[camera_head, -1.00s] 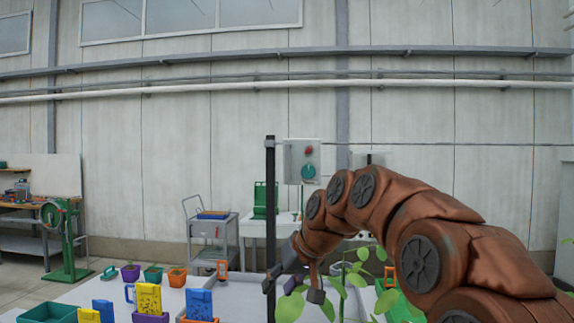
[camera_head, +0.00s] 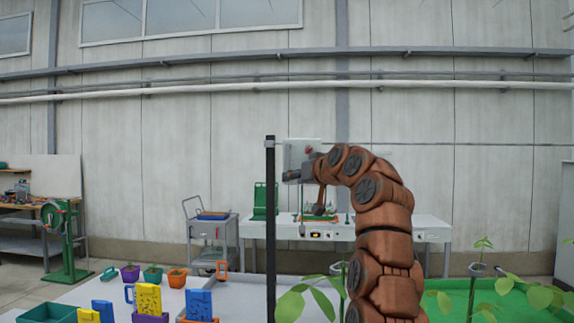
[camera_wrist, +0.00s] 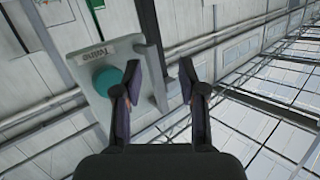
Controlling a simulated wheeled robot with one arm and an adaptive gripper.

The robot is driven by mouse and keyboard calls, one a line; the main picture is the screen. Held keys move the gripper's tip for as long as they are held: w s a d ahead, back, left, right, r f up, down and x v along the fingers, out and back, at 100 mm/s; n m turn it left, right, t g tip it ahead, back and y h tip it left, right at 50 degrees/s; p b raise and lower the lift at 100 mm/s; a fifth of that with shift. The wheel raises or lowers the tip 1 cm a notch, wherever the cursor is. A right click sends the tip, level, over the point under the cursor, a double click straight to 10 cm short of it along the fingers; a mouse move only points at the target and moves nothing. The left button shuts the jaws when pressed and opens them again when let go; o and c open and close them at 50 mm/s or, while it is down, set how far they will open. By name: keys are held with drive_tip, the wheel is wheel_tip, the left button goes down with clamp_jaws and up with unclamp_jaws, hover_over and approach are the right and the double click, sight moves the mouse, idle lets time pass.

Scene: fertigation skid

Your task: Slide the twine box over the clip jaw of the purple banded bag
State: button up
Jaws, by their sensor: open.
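My gripper (camera_head: 303,194) is raised above the back bench, in front of a pale grey box or panel (camera_head: 294,153). In the wrist view the gripper (camera_wrist: 160,82) is open and empty. Its fingers point towards the pale grey box (camera_wrist: 110,60), which has a round teal part (camera_wrist: 108,82) and a dark-lettered label that I cannot read surely. The box lies beyond the left finger, and I cannot tell whether they touch.
A black post (camera_head: 270,220) stands left of my arm. Yellow (camera_head: 147,298) and blue (camera_head: 199,304) upright pieces and small pots (camera_head: 130,273) stand front left. A white bench (camera_head: 430,229) and a cart (camera_head: 212,238) are behind. Plants (camera_head: 322,295) grow at the front right.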

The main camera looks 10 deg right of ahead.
sight(289, 163)
drive_tip(key=w+r+t+p, duration=0.1)
drive_tip(key=w+r+p, duration=0.1)
drive_tip(key=w, duration=0.1)
drive_tip(key=w+r+n+t+p, duration=0.1)
drive_tip(key=w+r, duration=0.1)
drive_tip(key=shift+w+a+t+p, duration=0.15)
drive_tip(key=shift+a+t+p, duration=0.15)
drive_tip(key=shift+p, duration=0.1)
drive_tip(key=shift+p+x, duration=0.55)
drive_tip(key=shift+x, duration=0.4)
drive_tip(key=shift+f, duration=0.15)
clamp_jaws()
